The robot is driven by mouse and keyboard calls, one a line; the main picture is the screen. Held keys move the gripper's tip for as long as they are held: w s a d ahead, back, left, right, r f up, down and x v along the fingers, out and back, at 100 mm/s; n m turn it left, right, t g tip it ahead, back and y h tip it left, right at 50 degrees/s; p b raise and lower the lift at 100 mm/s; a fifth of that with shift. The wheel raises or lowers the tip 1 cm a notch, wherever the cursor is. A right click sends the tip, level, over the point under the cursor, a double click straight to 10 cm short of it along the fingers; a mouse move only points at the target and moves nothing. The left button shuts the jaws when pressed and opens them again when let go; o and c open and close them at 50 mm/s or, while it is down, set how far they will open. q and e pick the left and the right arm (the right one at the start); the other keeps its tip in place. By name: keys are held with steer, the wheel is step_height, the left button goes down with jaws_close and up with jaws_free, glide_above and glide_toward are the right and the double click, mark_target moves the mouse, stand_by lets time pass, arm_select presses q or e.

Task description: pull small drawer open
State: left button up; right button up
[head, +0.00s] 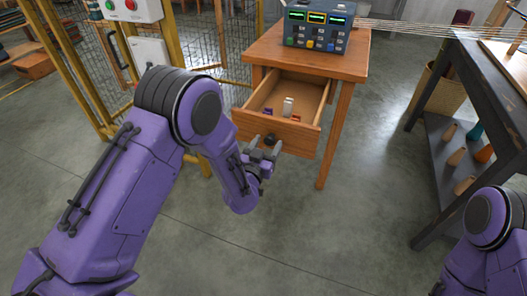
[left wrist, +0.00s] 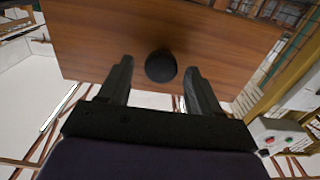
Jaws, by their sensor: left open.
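The small drawer (head: 285,133) of the wooden table (head: 345,62) stands pulled out in the head view, with a few small items inside. Its dark round knob (head: 269,139) is on the front panel, and the knob (left wrist: 161,66) also shows in the left wrist view. My left gripper (head: 264,150) is open at the drawer front. In the left wrist view its two fingers (left wrist: 158,80) lie on either side of the knob, with gaps between the fingers and the knob. My right arm shows at the lower right of the head view, but its gripper is out of view.
A dark control box (head: 318,27) with lit displays stands on the table. A yellow-framed mesh fence (head: 90,75) is at the left. A dark shelf bench (head: 470,90) with several cones is at the right. The floor (head: 340,225) in front is clear.

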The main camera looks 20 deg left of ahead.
arm_select(q)
steer(key=s, duration=0.9)
steer(key=shift+s+a, duration=0.2)
steer(key=shift+s, duration=0.05)
steer(key=s+a+f+n+g+y, duration=0.1)
steer(key=s+a+f+n+g, duration=0.15)
steer(key=s+f+g, duration=0.35)
steer(key=s+a+f+n+g+y, duration=0.15)
steer(key=s+a+f, duration=0.25)
steer(key=f, duration=0.4)
steer(key=s+a+f+n+g+y, duration=0.1)
steer(key=s+a+f+n+g, duration=0.2)
steer(key=s, duration=0.6)
steer(key=s+a+f+g, duration=0.2)
steer(key=s+f+g, duration=0.2)
steer(key=s+f, duration=0.3)
steer(key=s+r+p, duration=0.3)
steer(key=r+p, duration=0.9)
steer(key=r, duration=0.1)
